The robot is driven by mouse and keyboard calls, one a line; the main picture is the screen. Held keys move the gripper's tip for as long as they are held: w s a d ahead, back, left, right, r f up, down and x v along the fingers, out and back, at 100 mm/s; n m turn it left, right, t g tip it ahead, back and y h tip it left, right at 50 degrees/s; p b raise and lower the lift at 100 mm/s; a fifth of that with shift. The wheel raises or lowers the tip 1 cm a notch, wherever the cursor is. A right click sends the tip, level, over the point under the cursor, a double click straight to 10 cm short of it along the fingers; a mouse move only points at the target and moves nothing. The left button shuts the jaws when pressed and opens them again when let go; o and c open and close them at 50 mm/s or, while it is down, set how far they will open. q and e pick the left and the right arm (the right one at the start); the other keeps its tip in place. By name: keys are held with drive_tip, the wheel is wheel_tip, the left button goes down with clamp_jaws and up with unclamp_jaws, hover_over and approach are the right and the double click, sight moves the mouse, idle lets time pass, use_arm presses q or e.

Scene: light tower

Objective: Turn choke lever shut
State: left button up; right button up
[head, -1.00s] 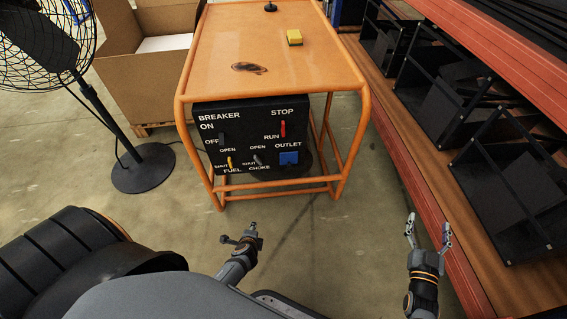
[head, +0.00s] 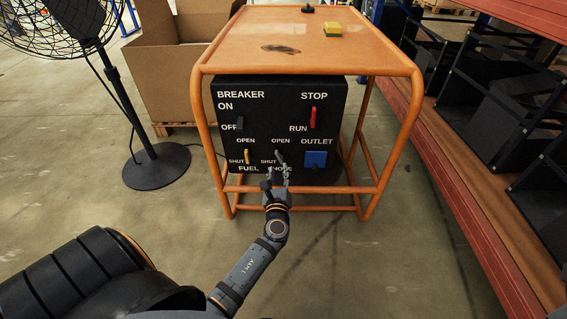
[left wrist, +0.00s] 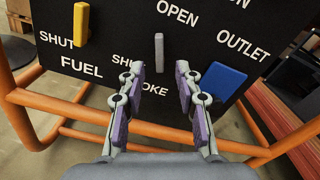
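The grey choke lever (head: 279,156) is on the black control panel (head: 262,122) of the orange-framed generator, between the OPEN and SHUT labels above CHOKE. In the left wrist view the choke lever (left wrist: 159,52) stands about upright, with SHUT at its lower left and OPEN at its upper right. My left gripper (head: 278,173) is in front of the panel just below the lever and covers part of the CHOKE label. In the left wrist view my left gripper (left wrist: 160,69) is open, its fingertips apart to either side below the lever, with nothing between them. My right gripper is out of view.
The yellow fuel lever (head: 247,156) is left of the choke lever, and the blue outlet (head: 315,159) is to its right. The red stop/run lever (head: 313,118) is above. An orange frame bar (head: 335,189) crosses low in front. A fan (head: 155,165) stands left.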

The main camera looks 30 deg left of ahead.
sight(279, 159)
use_arm(q)
drive_tip(key=b+x, duration=0.1)
drive_tip(key=x, duration=0.5)
drive_tip(key=shift+s, duration=0.1)
clamp_jaws()
